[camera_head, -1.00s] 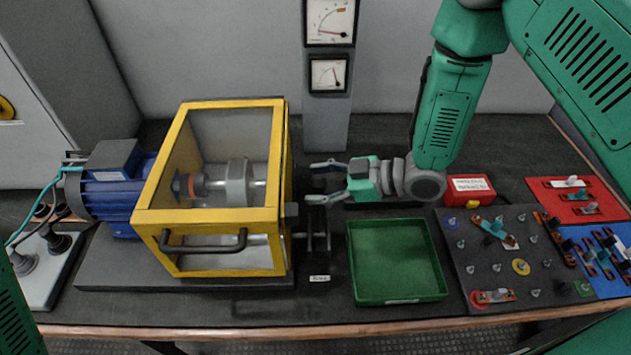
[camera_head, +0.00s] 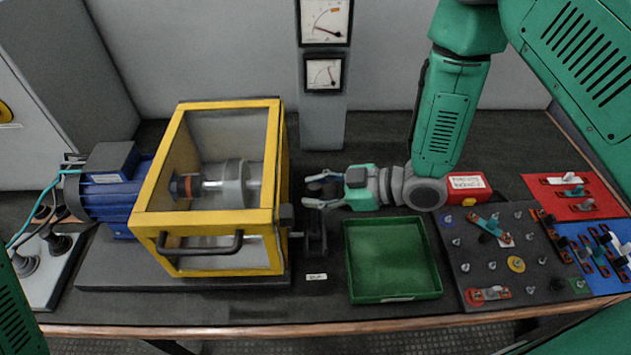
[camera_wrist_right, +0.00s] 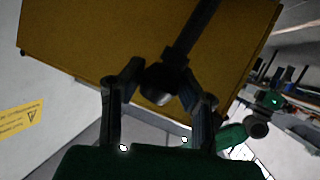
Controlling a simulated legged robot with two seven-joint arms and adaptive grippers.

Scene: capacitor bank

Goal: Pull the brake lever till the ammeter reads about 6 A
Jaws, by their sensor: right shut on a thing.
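The brake lever, with a dark round knob (camera_head: 315,187), stands just right of the yellow-framed guard box. My right gripper (camera_head: 321,189) reaches it from the right, its two fingers on either side of the knob. In the right wrist view, the black knob (camera_wrist_right: 160,84) and its rod lie between the fingers (camera_wrist_right: 157,95), and the gripper is shut on it. Two dial meters are on the grey post: an upper one (camera_head: 325,20) and a lower one (camera_head: 323,73). Their scales are too small to read, and I cannot tell which is the ammeter. My left gripper is out of view.
The guard box (camera_head: 158,220) with a shaft and drum inside stands left of the lever, beside a blue motor (camera_head: 108,190). A green tray (camera_head: 392,260) lies below my right gripper. A red box (camera_head: 467,187) and a peg board (camera_head: 500,255) are to the right.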

